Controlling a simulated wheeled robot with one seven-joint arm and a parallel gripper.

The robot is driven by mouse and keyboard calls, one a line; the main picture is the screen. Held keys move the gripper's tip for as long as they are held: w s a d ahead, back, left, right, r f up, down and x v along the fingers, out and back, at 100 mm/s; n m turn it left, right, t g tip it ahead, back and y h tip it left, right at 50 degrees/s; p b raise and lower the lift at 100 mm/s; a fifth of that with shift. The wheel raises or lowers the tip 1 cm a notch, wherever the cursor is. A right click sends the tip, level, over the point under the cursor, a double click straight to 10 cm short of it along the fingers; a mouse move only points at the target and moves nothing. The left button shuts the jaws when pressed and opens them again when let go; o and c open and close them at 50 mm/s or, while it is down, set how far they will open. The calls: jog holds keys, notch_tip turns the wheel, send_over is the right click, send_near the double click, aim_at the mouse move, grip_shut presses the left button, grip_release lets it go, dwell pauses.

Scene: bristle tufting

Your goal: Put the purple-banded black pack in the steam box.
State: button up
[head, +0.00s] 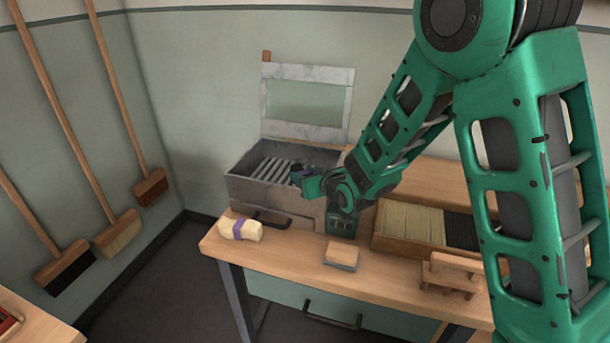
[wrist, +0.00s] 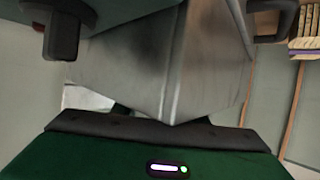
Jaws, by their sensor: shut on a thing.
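The steam box (head: 270,190) is a grey metal box at the back left of the bench, with pale slats inside. Its framed lid with a window (head: 308,100) stands raised behind it. My gripper (head: 301,178) is over the right part of the box opening, shut on a small dark pack with a purple patch (head: 297,171). The gripper hides most of this pack. I cannot tell whether it touches the slats. In the wrist view, grey metal surfaces (wrist: 150,70) fill the middle, and the held pack cannot be made out.
A cream pack with a purple band (head: 240,229) lies on the bench (head: 285,260) before the box. A small block (head: 341,254), a wooden rack (head: 450,275) and a tray of bristles (head: 410,222) are to the right. Brooms (head: 122,235) lean on the left wall.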

jog(key=shift+f, duration=0.25)
jog(key=shift+s+d+f, duration=0.1)
jog(key=shift+f, duration=0.05)
jog(key=o, duration=1.1)
jog(key=shift+f, duration=0.1)
jog(key=v, duration=0.4)
jog(key=r+v, duration=0.1)
jog(key=v, duration=0.7)
jog(key=shift+r, duration=0.35)
